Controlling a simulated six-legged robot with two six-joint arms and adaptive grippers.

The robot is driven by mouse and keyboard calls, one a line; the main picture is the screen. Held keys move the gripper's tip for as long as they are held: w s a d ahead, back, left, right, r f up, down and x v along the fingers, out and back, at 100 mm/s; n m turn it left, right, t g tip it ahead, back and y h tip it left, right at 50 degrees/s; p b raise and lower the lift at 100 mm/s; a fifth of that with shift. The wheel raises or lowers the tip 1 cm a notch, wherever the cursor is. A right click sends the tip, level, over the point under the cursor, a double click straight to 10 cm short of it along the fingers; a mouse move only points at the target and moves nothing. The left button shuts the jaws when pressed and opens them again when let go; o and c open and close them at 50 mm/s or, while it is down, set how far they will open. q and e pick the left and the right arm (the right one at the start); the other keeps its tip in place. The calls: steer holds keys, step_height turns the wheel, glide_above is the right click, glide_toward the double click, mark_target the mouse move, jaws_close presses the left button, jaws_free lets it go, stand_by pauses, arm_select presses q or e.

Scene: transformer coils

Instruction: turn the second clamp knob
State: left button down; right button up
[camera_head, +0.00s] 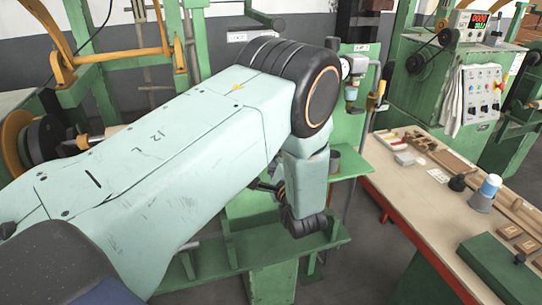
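My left arm comes in from the lower left and fills the middle of the view. Its wrist hangs down over the green machine frame (345,165), and dark parts of my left gripper (268,188) show beside it. The fingertips are mostly hidden behind the wrist, so I cannot tell whether it is open or shut or touching anything. I cannot pick out the second clamp knob with certainty; the arm covers much of the machine. An orange-and-black round part (20,140) shows at the far left, partly behind the arm. My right gripper is not in view.
Grey floor shows between machine and bench.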

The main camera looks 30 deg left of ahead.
arm_select(q)
steer(key=shift+s+a+f+m, duration=0.1)
steer(key=shift+f+m, duration=0.05)
steer(key=shift+m, duration=2.35)
steer(key=shift+s+a+f+m, duration=0.1)
steer(key=shift+f+m, duration=0.05)
steer(key=shift+m, duration=2.35)
steer(key=shift+p, duration=0.3)
steer(key=c, duration=1.3)
jaws_free()
steer(key=shift+f, duration=0.1)
steer(key=v, duration=0.7)
steer(key=shift+s+d, duration=0.15)
steer(key=shift+s, duration=0.1)
